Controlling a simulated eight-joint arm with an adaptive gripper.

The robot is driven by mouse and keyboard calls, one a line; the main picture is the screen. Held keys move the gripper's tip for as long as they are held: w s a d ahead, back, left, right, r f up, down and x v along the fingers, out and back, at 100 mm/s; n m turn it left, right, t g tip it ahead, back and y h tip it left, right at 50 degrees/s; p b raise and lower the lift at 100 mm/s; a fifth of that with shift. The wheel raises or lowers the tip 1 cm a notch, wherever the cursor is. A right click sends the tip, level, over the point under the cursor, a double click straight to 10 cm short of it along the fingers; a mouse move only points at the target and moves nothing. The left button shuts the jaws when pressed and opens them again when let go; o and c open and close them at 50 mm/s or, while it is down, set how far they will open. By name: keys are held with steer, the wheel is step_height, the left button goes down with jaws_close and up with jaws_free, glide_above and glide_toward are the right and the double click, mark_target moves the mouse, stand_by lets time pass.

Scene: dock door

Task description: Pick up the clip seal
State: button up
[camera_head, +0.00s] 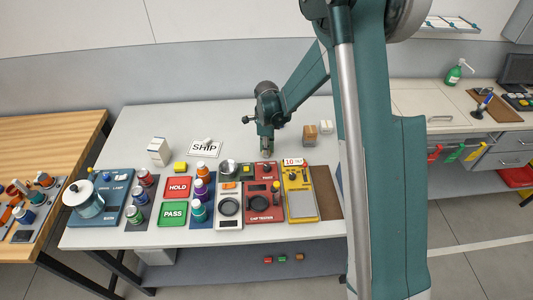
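My gripper (266,151) points down over the back middle of the grey table, just behind the red cap tester. Its fingers are small and dark here, and I cannot tell whether they are open or shut or hold anything. I cannot make out the clip seal with certainty; it may be too small to tell or hidden by my gripper or arm.
The table (125,150) bears a SHIP card (204,148), a red HOLD tray (178,188), a green PASS tray (173,214), several bottles, a red cap tester (264,204) and a yellow scale (300,202). A brown box (310,132) stands right of my gripper.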

step_height(320, 180, up, 10)
stand_by(1.0)
stand_by(0.6)
steer(key=n+p, duration=0.1)
steer(key=n, duration=1.9)
glide_above(201, 151)
steer(key=shift+r, duration=0.45)
steer(key=shift+f, duration=0.1)
steer(key=shift+f, duration=3.05)
